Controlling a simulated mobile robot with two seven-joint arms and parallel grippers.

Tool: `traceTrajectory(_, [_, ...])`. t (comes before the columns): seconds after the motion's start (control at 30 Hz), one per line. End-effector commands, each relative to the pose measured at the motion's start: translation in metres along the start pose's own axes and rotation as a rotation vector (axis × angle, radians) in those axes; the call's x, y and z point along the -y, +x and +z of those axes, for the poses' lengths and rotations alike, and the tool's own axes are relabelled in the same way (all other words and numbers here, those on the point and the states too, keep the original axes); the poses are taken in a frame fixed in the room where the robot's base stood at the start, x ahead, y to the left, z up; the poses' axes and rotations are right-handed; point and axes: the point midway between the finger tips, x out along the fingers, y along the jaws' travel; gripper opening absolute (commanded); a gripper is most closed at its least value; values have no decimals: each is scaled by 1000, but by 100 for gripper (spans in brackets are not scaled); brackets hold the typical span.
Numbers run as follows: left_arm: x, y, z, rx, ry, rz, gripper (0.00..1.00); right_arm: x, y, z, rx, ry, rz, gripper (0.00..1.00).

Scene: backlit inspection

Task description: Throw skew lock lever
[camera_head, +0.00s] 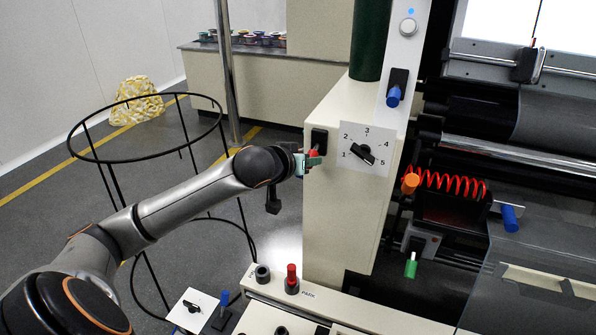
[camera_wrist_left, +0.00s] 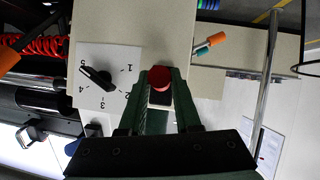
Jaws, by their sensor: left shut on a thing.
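My left gripper (camera_head: 309,160) is shut on a lever with a red knob (camera_wrist_left: 160,78), at the left of the cream machine column. The red end (camera_head: 313,154) is mostly hidden by the fingers, below a black mounting plate (camera_head: 319,137). The left fingertips (camera_wrist_left: 161,88) close around the red knob in the left wrist view. Which lever is the skew lock is not readable. A white dial plate (camera_head: 350,137) numbered 1 to 5 is just right of the lever. Its black pointer knob (camera_head: 364,155) points near 5. My right gripper is not in view.
Blue-handled lever (camera_head: 393,96), orange knob (camera_head: 410,183), red spring (camera_head: 445,182) and green handle (camera_head: 411,268) are to the right. A red knob (camera_head: 292,277) and blue lever (camera_head: 224,298) stand below. A black wire hoop stand (camera_head: 145,98) surrounds free floor left of the column.

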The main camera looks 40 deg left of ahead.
Motion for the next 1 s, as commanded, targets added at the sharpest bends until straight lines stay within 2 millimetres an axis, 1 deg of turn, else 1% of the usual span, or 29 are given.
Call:
traceTrajectory(0.03, [2,5,3,-24,4,-2,0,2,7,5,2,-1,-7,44])
traceTrajectory(0.1, [2,8,6,-54,9,3,0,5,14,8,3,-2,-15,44])
traceTrajectory(0.33, [4,14,15,-170,22,23,0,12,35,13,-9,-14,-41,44])
traceTrajectory(0.5, [5,18,20,-257,31,38,0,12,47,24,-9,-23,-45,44])
traceTrajectory(0.7, [6,21,20,-331,40,50,0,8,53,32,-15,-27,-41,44])
traceTrajectory(0.8, [6,21,19,-353,44,52,0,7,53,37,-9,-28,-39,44])
traceTrajectory(1.0, [6,21,18,-371,48,54,0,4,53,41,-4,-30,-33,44])
